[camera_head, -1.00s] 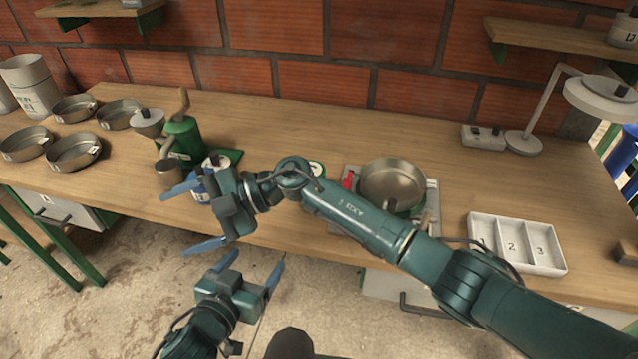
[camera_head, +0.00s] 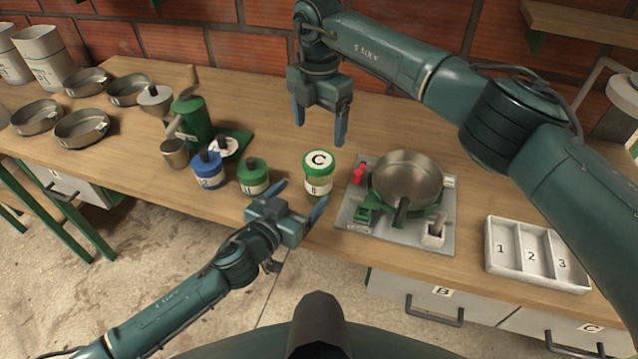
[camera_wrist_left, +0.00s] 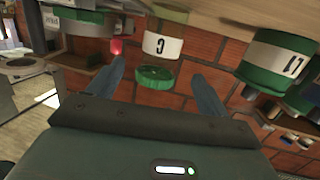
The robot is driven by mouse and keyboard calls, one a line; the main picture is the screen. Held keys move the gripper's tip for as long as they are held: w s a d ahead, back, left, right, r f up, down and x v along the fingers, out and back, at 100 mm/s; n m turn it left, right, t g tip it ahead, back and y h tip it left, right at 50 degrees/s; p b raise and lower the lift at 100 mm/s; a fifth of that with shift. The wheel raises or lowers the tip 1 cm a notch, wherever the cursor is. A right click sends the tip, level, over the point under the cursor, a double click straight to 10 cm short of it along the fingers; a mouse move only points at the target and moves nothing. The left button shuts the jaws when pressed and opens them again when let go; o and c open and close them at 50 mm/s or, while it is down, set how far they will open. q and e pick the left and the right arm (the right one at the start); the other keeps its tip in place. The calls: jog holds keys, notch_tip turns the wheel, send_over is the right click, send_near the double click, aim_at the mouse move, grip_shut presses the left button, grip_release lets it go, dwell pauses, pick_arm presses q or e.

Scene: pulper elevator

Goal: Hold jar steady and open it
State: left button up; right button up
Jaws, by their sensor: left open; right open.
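A jar with a green lid marked C (camera_head: 319,160) stands upright on the bench, left of the burner. In the left wrist view the picture is upside down, and the jar's white label (camera_wrist_left: 163,45) and green lid (camera_wrist_left: 154,77) show between the fingers. My left gripper (camera_head: 301,198) is open and empty at the bench's front edge, just in front of the jar and apart from it. My right gripper (camera_head: 320,120) is open and empty, pointing down, above and behind the jar in the head view.
A burner plate with a steel pan (camera_head: 407,178) is close on the right. A green grinder (camera_head: 190,120) stands back left. A numbered tray (camera_head: 534,254) lies at right.

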aim_at(313, 183)
pick_arm(q)
jog(key=x, duration=0.6)
jog(key=shift+w+d, duration=0.2)
jog(key=shift+w, duration=0.15)
jog(key=shift+c, duration=0.3)
jog(key=shift+f, duration=0.1)
jog(key=c, duration=1.7)
grip_shut()
pick_arm(e)
jog(key=m, duration=0.8)
jog(key=shift+m, duration=0.3)
jog(key=shift+f, duration=0.25)
notch_tip(313, 183, down, 8)
jog(key=shift+r, duration=0.2)
